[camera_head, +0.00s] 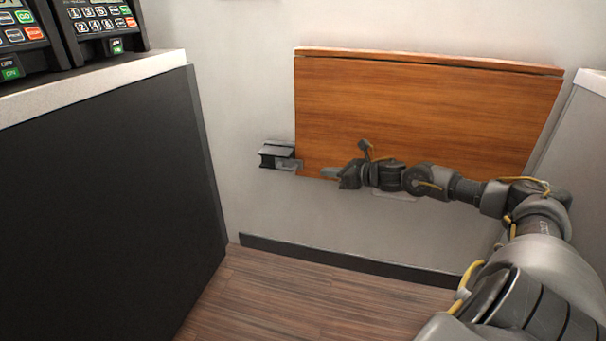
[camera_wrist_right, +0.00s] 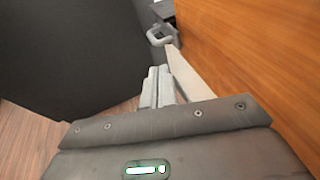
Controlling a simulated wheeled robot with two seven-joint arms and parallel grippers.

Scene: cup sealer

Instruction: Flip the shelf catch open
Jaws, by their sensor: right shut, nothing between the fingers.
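The shelf (camera_head: 425,110) is a wooden board hanging folded down against the wall. The shelf catch (camera_head: 278,156) is a small dark and grey metal piece on the wall at the board's lower left edge. In the right wrist view the catch (camera_wrist_right: 160,36) shows as a grey loop at the top middle, ahead of the fingers. My right gripper (camera_head: 325,173) is shut and empty, in front of the board's lower left part, a short way right of the catch and apart from it. Its fingers (camera_wrist_right: 158,88) point toward the catch. My left gripper is not in view.
A dark counter (camera_head: 100,190) with a white top stands at the left, with keypad machines (camera_head: 98,25) on it. Another light grey counter (camera_head: 585,130) is at the right edge. Wooden floor (camera_head: 300,300) lies clear between them.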

